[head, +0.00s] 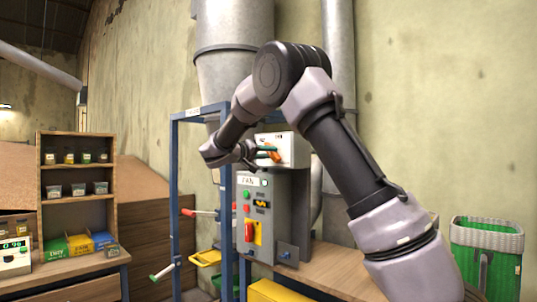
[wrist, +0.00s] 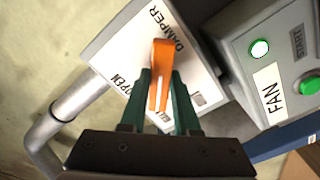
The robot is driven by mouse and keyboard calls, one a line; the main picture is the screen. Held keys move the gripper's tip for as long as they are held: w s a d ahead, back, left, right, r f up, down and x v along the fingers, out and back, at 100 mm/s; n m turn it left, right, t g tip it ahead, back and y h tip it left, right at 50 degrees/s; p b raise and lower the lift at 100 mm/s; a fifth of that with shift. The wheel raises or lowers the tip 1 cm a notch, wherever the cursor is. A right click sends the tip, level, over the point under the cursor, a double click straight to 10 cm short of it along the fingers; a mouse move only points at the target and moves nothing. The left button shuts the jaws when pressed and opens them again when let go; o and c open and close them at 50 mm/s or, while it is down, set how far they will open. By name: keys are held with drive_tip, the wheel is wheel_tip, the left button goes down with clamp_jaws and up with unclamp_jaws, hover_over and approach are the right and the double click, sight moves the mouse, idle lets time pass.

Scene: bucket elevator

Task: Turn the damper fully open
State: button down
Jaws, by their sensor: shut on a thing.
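The damper is a white box (head: 293,148) above the fan panel in the head view. In the wrist view its white plate (wrist: 118,58) carries the words DAMPER and OPEN; another marking by the fingers is partly hidden. An orange lever (wrist: 161,58) with a pale stripe is mounted on the plate. My gripper (wrist: 161,78) is shut on this lever, one green finger on each side. In the head view my gripper (head: 264,152) is at the box front, with the orange lever (head: 275,155) partly hidden.
A grey FAN panel (head: 263,207) stands just below the box, with a lit green lamp (wrist: 259,49) and START button (wrist: 310,85) beside the plate. A blue frame (head: 175,200) stands left. A green bin (head: 486,262) is at right.

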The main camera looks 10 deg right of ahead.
drive_tip(key=m, duration=0.4)
drive_tip(key=shift+m, duration=0.3)
drive_tip(key=m, duration=0.4)
drive_tip(key=shift+f+m, duration=0.1)
drive_tip(key=shift+m, duration=0.2)
drive_tip(key=c, duration=0.6)
unclamp_jaws()
drive_tip(key=shift+c, duration=0.2)
drive_tip(key=shift+a, duration=0.1)
drive_tip(key=v, duration=1)
drive_tip(key=shift+s+a, duration=0.25)
